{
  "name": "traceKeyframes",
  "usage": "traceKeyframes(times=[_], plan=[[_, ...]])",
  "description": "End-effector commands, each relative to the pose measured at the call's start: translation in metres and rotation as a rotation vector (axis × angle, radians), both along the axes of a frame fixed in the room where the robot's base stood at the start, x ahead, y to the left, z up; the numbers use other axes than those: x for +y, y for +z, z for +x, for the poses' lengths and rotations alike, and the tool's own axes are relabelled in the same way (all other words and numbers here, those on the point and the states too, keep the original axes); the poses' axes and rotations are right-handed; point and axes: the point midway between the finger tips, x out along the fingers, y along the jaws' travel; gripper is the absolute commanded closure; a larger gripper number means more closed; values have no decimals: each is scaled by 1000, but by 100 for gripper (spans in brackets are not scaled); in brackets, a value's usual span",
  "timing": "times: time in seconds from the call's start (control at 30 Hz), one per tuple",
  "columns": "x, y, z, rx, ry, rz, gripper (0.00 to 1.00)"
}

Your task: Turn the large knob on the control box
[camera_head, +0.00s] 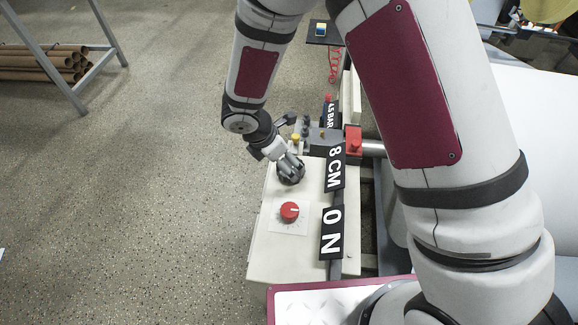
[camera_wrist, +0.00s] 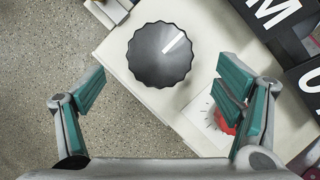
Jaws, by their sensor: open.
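The control box (camera_head: 258,240) is a long cream box standing at the middle of the head view. The large knob (camera_wrist: 160,54) is black with a ridged rim and a white pointer mark aimed to the upper right in the wrist view. In the head view the large knob (camera_head: 291,170) is partly covered by my gripper (camera_head: 284,158). In the wrist view my gripper (camera_wrist: 160,95) is open, with teal pads on its two fingers. The knob lies ahead of the space between the fingers, and neither finger is seen touching it.
A smaller red knob (camera_head: 289,211) on a white dial sits on the box nearer my body. Black signs reading "8 CM" (camera_head: 335,168) and "ON" (camera_head: 332,232) stand along the box's right side. A red block (camera_head: 353,140) is beyond.

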Motion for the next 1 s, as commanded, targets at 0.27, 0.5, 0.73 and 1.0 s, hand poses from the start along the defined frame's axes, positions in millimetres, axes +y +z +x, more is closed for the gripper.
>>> traceKeyframes(times=[0.27, 0.5, 0.73, 1.0], plan=[[-13, -38, 9, 0, -1, 0, 15], [-15, -46, 11, 0, -1, 0, 15], [-16, -45, 11, -1, -2, 0, 22], [-15, -45, 11, -1, -2, 0, 63]])
